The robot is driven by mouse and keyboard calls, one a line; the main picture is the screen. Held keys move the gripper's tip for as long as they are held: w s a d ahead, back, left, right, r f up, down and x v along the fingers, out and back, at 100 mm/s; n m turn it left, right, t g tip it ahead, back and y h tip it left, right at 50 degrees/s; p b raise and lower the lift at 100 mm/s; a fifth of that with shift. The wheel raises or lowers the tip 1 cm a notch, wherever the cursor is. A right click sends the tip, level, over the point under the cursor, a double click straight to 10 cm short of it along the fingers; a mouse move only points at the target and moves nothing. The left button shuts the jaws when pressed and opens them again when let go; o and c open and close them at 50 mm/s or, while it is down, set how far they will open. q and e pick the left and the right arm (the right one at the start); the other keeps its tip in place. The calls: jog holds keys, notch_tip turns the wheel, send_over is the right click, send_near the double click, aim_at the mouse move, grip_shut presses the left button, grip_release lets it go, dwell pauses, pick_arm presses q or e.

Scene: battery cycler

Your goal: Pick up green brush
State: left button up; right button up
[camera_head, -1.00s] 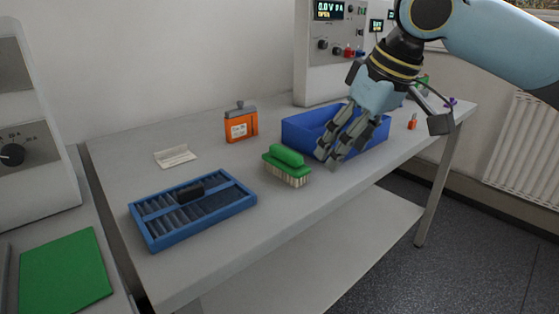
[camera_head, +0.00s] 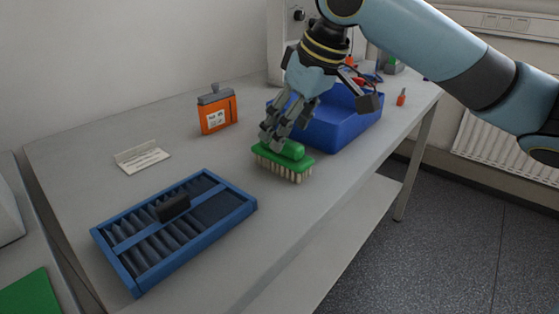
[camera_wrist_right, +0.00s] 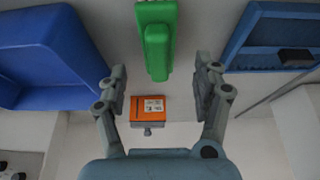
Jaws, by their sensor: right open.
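The green brush (camera_head: 284,160) lies bristles down on the grey table, between the blue slotted tray and the blue bin. My right gripper (camera_head: 273,136) is open just above and behind the brush, its fingertips near the green handle; from the head view I cannot tell whether they touch it. In the right wrist view the brush (camera_wrist_right: 157,40) shows ahead, between and beyond the two spread fingers (camera_wrist_right: 158,85), with nothing held. My left gripper is not in view.
A blue bin (camera_head: 340,132) stands right beside my right gripper. A blue slotted tray (camera_head: 128,268) with a dark block (camera_head: 173,206) lies at left. An orange flask (camera_head: 217,112) and a small white card holder (camera_head: 142,157) stand behind. The table's front edge is clear.

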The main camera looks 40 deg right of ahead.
aim_at(281, 154)
jog(key=b+x, duration=0.1)
jog(key=x, duration=0.3)
jog(key=shift+f+b, duration=0.3)
jog(key=shift+f, duration=0.05)
jog(key=shift+w+f, duration=0.3)
jog(key=shift+f, duration=0.05)
jog(key=shift+c, duration=1.2)
jog(key=c, duration=1.1)
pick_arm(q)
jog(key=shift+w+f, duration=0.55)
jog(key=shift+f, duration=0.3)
pick_arm(e)
jog(key=shift+o, duration=0.2)
jog(key=shift+r, duration=0.15)
